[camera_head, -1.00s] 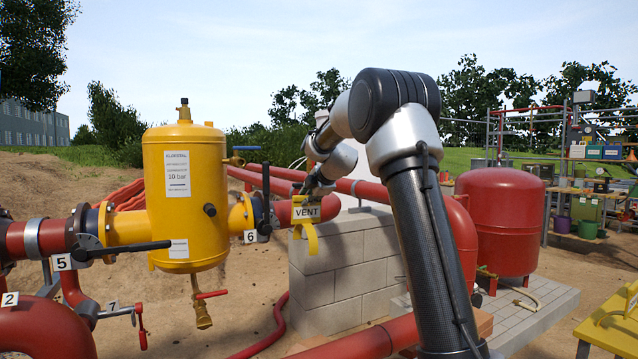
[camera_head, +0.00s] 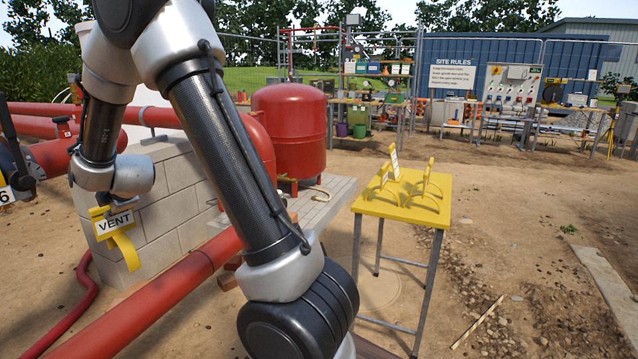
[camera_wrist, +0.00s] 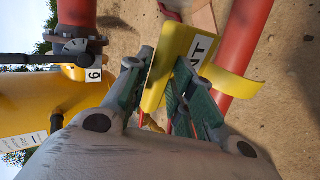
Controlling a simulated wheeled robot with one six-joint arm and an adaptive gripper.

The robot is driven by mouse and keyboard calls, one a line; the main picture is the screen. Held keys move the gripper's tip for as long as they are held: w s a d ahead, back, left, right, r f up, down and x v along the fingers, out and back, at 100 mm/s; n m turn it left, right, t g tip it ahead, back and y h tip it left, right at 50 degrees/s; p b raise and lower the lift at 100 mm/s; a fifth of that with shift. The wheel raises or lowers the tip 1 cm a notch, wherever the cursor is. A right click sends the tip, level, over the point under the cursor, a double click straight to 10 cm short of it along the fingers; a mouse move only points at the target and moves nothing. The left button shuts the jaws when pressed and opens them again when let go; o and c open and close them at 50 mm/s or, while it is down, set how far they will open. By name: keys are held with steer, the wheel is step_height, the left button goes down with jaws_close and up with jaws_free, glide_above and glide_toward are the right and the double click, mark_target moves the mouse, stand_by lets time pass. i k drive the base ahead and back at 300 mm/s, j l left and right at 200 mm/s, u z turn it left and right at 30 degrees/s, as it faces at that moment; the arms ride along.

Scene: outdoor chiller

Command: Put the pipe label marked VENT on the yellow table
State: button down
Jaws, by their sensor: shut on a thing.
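The VENT pipe label (camera_head: 115,223) is a yellow curved clip with a white plate. It hangs at the left of the head view, in front of the grey block wall. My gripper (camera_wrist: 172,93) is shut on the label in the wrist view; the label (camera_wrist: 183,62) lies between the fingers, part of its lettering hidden. In the head view my wrist hides most of the fingers. The yellow table (camera_head: 391,207) stands to the right, well apart from the label.
A red pipe (camera_head: 150,305) runs low across the front left. The block wall (camera_head: 185,185) and a red tank (camera_head: 290,130) stand behind my arm. The table's front part is bare. Open dirt ground lies right of the table.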

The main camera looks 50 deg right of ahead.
mark_target(421, 177)
steer(key=z, duration=0.4)
steer(key=k+z, duration=0.15)
steer(key=z, duration=0.25)
steer(key=k+z, duration=0.1)
steer(key=z, duration=0.75)
steer(key=i+j+z, duration=0.1)
steer(key=z, duration=0.3)
steer(key=i+j+z, duration=0.1)
steer(key=z, duration=0.25)
steer(key=i+j+z, duration=0.4)
steer(key=j, duration=0.35)
steer(key=i+j+z, duration=0.2)
steer(key=j, duration=0.2)
steer(key=i+j+z, duration=0.15)
steer(key=j, duration=0.3)
steer(key=i+j+z, duration=0.2)
steer(key=j, duration=0.25)
steer(key=j+z, duration=0.2)
steer(key=j, duration=0.25)
steer(key=j+z, duration=0.2)
steer(key=j, duration=0.25)
